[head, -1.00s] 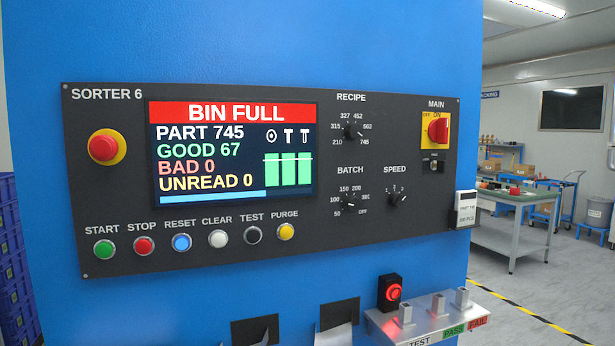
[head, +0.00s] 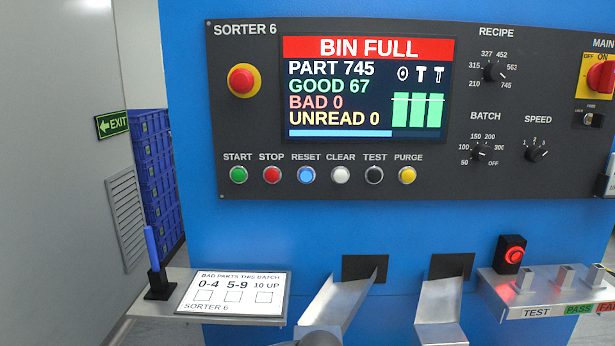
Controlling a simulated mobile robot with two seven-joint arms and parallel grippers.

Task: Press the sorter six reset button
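The sorter 6 panel (head: 340,215) fills the upper part of the head view. Its reset button (head: 306,175) is blue and looks lit. It sits under the label RESET, between the red stop button (head: 272,174) and the white clear button (head: 340,175). The screen (head: 350,108) reads BIN FULL, part 745, good 67, bad 0, unread 0. Nothing covers the button. Neither of my grippers shows; only a grey rounded part, perhaps of my arm, shows at the bottom edge.
Two metal chutes (head: 440,300) stick out below the panel. A shelf on the left holds a tally card (head: 234,294) and a blue pen in a holder (head: 152,250). A test shelf (head: 535,300) with a red-lit unit (head: 511,255) juts out at right. Blue crates (head: 155,180) stand left.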

